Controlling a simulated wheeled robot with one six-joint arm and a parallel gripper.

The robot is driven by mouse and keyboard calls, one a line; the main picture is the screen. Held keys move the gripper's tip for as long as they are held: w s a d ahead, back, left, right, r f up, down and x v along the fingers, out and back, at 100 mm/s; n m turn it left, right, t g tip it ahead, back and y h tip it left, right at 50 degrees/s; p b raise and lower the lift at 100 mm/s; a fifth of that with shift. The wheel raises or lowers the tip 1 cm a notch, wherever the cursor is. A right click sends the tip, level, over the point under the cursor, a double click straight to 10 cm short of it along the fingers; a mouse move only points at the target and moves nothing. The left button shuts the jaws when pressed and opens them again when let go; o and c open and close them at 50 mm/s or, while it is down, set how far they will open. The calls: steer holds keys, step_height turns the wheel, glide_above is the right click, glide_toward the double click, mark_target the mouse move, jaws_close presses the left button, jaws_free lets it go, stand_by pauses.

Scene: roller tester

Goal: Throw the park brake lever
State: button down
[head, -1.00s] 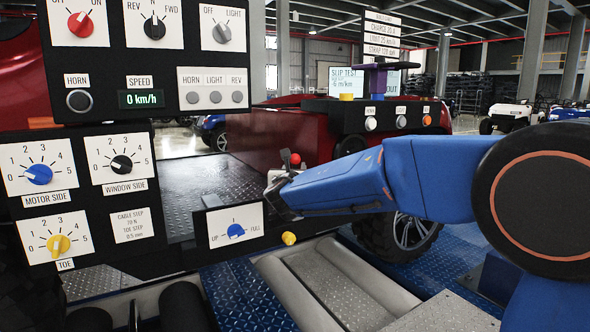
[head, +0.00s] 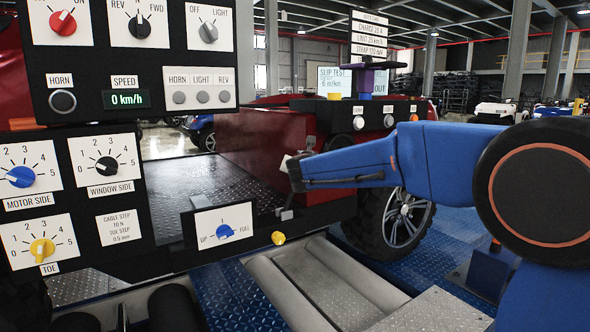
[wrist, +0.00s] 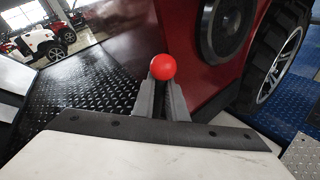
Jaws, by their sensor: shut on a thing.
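The park brake lever has a round red knob (wrist: 163,67), which shows at the tips of my gripper's fingers in the wrist view. My gripper (wrist: 163,90) is shut on the lever just below the knob. A short dark lower part of the lever (head: 287,208) shows under the gripper there. The knob is not visible in the head view, and most of the shaft is hidden by the fingers.
Control panels with knobs (head: 80,190) stand at the left. A small panel with a blue dial (head: 222,233) and a yellow knob (head: 278,238) are close below my gripper. The red vehicle (head: 275,140) and its wheel (head: 400,215) are behind. Rollers (head: 275,285) lie on the floor.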

steer(key=shift+f, duration=0.1)
steer(key=c, duration=1.8)
jaws_free()
steer(key=shift+o, duration=0.2)
steer(key=v, duration=1.7)
steer(key=shift+s+d, duration=0.1)
steer(key=shift+d, duration=0.1)
